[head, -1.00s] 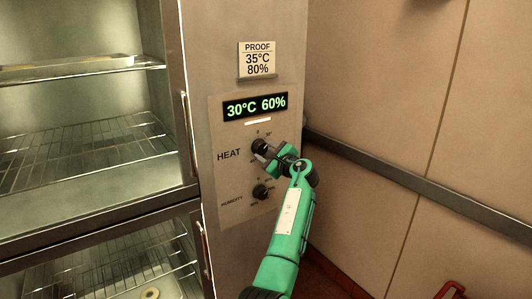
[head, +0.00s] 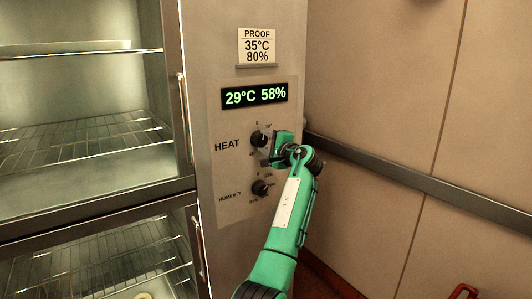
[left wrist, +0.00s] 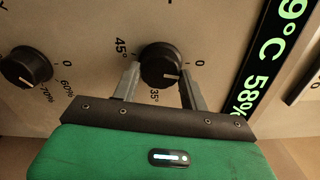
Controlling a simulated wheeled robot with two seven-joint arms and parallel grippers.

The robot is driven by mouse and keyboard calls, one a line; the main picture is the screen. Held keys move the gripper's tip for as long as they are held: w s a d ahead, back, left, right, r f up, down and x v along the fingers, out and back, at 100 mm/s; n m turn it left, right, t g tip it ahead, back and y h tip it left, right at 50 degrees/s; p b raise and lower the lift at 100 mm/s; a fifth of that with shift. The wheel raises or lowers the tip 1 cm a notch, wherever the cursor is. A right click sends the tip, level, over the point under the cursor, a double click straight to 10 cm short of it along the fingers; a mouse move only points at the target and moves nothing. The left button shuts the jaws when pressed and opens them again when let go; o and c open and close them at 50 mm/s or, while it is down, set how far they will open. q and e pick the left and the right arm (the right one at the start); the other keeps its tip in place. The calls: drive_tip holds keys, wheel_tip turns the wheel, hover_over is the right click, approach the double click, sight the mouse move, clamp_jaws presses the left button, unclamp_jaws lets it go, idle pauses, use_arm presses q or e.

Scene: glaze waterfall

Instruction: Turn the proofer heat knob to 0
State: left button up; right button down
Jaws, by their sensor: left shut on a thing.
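The black heat knob (head: 259,139) is on the proofer's control panel, beside the word HEAT. In the left wrist view the heat knob (left wrist: 160,66) sits between the two grey fingers of my left gripper (left wrist: 162,88). The gripper is shut on it. The knob's white pointer line faces right, a little below the 0 mark; the 35° mark is under the knob and 45° is to its left. In the head view my green left gripper (head: 272,148) reaches the knob from the right. The display (head: 254,96) reads 29°C 58%. My right gripper is not in view.
The humidity knob (head: 260,187) is just below the heat knob. A card (head: 257,46) reading PROOF 35°C 80% is above the display. The open proofer shelves (head: 90,145) are left. A dark wall rail (head: 400,175) runs along the right wall.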

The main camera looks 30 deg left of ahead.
use_arm(q)
drive_tip(key=shift+f+n+b, duration=0.1)
drive_tip(key=shift+n+b, duration=0.7)
drive_tip(key=shift+n, duration=0.1)
drive_tip(key=o, duration=1)
